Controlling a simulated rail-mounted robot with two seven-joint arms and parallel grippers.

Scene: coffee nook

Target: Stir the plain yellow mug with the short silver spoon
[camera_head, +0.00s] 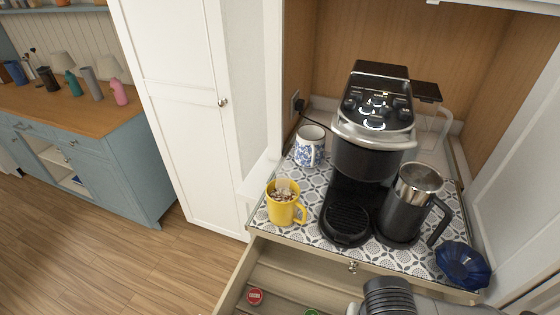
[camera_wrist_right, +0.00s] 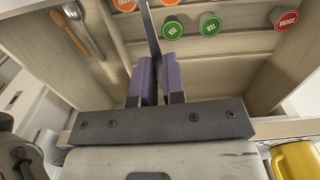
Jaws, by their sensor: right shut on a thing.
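The plain yellow mug (camera_head: 273,213) stands upright on the patterned counter at its front left, with brown and pale contents showing at its rim. Part of the yellow mug (camera_wrist_right: 296,162) also shows at the lower right of the right wrist view. My right gripper (camera_wrist_right: 155,72) is over the open drawer, its purple fingers shut on a thin, dark-looking utensil (camera_wrist_right: 151,30) seen edge-on. The utensil's far end is out of frame, so I cannot tell for sure that it is the short silver spoon. My left gripper is not in view.
The open drawer (camera_head: 285,268) holds several pods and, at its left side, a silver spoon (camera_wrist_right: 88,35) and a wooden-looking utensil (camera_wrist_right: 68,32).

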